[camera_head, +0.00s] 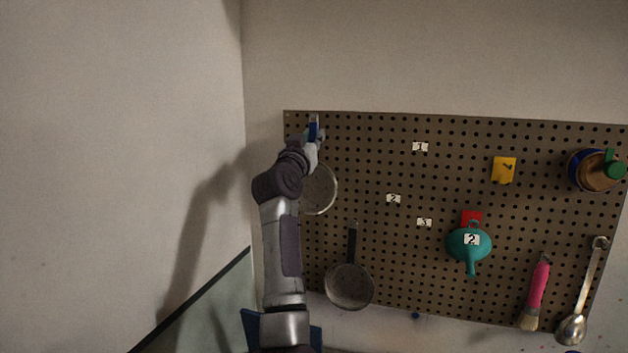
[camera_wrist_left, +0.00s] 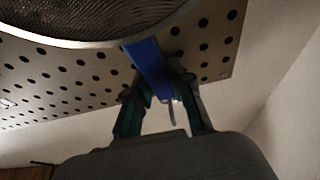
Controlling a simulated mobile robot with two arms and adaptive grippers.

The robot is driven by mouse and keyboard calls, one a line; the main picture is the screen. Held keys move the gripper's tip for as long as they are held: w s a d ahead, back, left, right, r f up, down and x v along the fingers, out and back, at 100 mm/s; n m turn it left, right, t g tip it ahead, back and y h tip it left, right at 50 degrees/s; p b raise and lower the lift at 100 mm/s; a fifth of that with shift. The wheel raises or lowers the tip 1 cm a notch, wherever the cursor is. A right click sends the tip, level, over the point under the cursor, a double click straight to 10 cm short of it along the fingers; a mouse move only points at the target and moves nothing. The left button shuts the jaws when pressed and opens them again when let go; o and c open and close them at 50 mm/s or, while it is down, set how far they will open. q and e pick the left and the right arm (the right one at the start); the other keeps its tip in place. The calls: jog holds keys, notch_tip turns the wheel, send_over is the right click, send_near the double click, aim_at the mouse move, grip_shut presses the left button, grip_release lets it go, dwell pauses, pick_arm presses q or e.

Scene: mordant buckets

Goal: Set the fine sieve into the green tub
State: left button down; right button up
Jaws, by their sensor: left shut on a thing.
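A round sieve with a blue handle hangs against the upper left of the pegboard, its mesh pan (camera_head: 321,190) partly hidden by my left arm. My left gripper (camera_head: 312,137) is shut on the blue handle. In the left wrist view, the fingers (camera_wrist_left: 160,98) close around the blue handle and the sieve's mesh (camera_wrist_left: 90,18) shows above. A second sieve (camera_head: 349,287) with a dark handle hangs lower on the board. I cannot tell from the mesh which sieve is finer. The green tub is not in view. My right gripper is not in view.
The brown pegboard (camera_head: 390,260) also bears number labels, a yellow tag (camera_head: 503,169), a teal funnel (camera_head: 466,247), a pink brush (camera_head: 537,287), a metal ladle (camera_head: 584,295) and a brown roll-like item (camera_head: 597,172). A side wall stands close at left.

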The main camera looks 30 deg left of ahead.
pick_arm(q)
jog(key=shift+r, duration=0.2)
jog(key=shift+r+p, duration=0.35)
jog(key=shift+p, duration=0.1)
jog(key=shift+s, duration=0.1)
dwell(0.3)
jog(key=shift+s+d, duration=0.15)
jog(key=shift+s, duration=0.4)
jog(key=s+d+b, duration=0.1)
jog(key=s, duration=0.5)
jog(key=shift+d+b, duration=0.2)
jog(key=shift+b, duration=0.1)
dwell(0.7)
